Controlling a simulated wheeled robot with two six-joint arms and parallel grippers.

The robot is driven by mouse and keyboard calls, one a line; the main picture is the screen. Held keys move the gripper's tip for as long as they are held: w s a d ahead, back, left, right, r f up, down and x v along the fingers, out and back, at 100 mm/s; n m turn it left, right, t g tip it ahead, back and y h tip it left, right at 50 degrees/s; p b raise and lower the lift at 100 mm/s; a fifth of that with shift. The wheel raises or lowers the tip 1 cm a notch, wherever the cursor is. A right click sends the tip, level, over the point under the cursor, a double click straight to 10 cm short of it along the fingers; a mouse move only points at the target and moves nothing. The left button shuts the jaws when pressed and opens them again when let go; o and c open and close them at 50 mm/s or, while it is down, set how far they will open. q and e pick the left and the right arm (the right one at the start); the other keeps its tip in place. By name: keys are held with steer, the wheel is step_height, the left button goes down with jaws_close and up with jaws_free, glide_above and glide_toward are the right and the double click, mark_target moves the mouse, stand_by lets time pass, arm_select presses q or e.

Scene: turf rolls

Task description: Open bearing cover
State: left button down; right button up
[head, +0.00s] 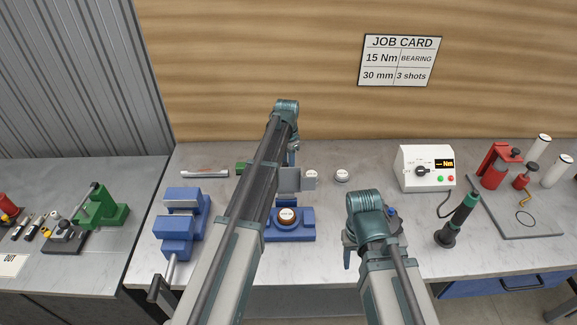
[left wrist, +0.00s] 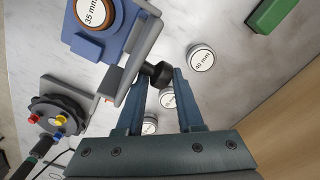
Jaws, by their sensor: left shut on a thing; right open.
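The bearing block (head: 290,236) is blue and sits mid-bench in the head view; it also shows in the left wrist view (left wrist: 84,38). A round part marked 35 mm (left wrist: 93,10) sits in it. The grey cover plate (head: 289,180) stands up at the block's back edge, and its edge shows in the left wrist view (left wrist: 141,58). My left gripper (left wrist: 160,78) is shut on the cover's black knob (left wrist: 157,72). My left arm hides part of this in the head view. My right gripper (head: 349,258) is open and empty, right of the block.
White-topped round pieces (head: 342,175) lie behind the block, one marked 40 mm (left wrist: 202,58). A disc with coloured knobs (left wrist: 60,115) stands right of the block, partly behind my right arm. Blue vises (head: 178,235) stand left. A torque meter (head: 427,168) and driver (head: 458,219) stand right.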

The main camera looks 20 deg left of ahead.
arm_select(q)
steer(key=shift+w+a+f, duration=0.15)
steer(key=shift+w+a, duration=0.2)
steer(key=shift+a, duration=0.15)
steer(key=c, duration=0.9)
jaws_free()
steer(key=o, duration=0.4)
steer(key=shift+a, duration=0.15)
steer(key=shift+s, duration=0.1)
steer(key=shift+f, duration=0.2)
steer(key=shift+r, duration=0.1)
